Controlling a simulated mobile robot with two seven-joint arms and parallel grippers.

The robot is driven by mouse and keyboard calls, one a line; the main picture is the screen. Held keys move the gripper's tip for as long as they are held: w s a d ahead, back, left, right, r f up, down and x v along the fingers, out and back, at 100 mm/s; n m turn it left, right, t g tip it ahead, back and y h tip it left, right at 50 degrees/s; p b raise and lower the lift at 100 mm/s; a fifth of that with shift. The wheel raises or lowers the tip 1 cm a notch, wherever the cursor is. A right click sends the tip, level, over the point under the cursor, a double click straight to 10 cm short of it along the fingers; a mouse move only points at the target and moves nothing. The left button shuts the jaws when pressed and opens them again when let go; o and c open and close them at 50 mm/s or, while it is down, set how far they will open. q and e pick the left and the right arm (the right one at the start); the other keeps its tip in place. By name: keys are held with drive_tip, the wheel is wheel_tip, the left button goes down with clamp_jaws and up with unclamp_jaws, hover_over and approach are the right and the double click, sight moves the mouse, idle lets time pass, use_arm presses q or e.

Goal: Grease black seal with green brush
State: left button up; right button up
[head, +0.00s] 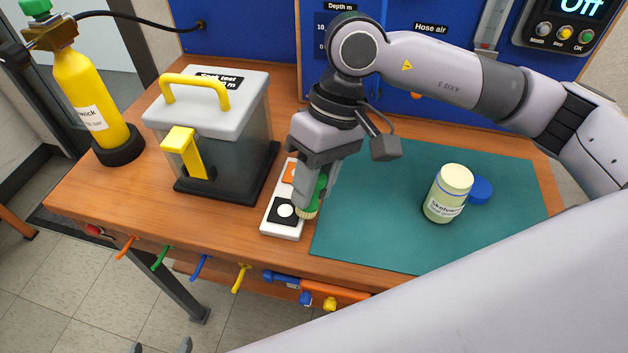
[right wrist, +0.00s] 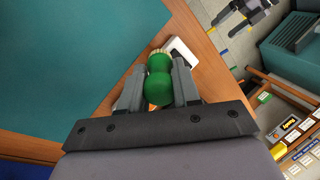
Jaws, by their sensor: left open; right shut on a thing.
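My right gripper (head: 312,190) is shut on a green brush (head: 319,190) above the right side of a white tray (head: 271,226). The brush's pale bristles (head: 307,212) point down, just right of the black square (head: 282,211) with a white round centre, which I take for the black seal. I cannot tell whether they touch the tray. An orange square (head: 289,172) lies behind, partly hidden by the gripper. The right wrist view shows the green brush (right wrist: 159,80) between the fingers. My left gripper (head: 160,348) is open and empty at the bottom edge, over the floor.
A labelled jar (head: 445,197) with a pale top stands on the green mat (head: 385,225), with a blue lid (head: 481,190) beside it. A grey test box (head: 225,125) with yellow handles and a yellow cylinder (head: 85,100) stand left. Coloured hooks (head: 200,266) line the front edge.

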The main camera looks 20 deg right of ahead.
drive_tip(key=shift+w+a+b, duration=0.55)
drive_tip(key=shift+a+b, duration=0.2)
drive_tip(key=shift+a, duration=0.15)
drive_tip(key=shift+w+a, duration=0.35)
drive_tip(key=shift+a, duration=0.1)
drive_tip(key=shift+w+a+b, duration=0.5)
drive_tip(key=shift+a+b, duration=0.25)
drive_tip(key=shift+b, duration=0.05)
drive_tip(key=shift+w+a+r, duration=0.2)
drive_tip(key=shift+w+a, duration=0.15)
drive_tip(key=shift+a, duration=0.15)
drive_tip(key=shift+f+b, duration=0.1)
drive_tip(key=shift+b, duration=0.45)
drive_tip(key=shift+s+d+f+b, duration=0.1)
drive_tip(key=shift+s+d+b, duration=0.15)
drive_tip(key=shift+d+b, duration=0.25)
drive_tip(key=shift+s+d+b, duration=0.65)
drive_tip(key=shift+d, duration=0.2)
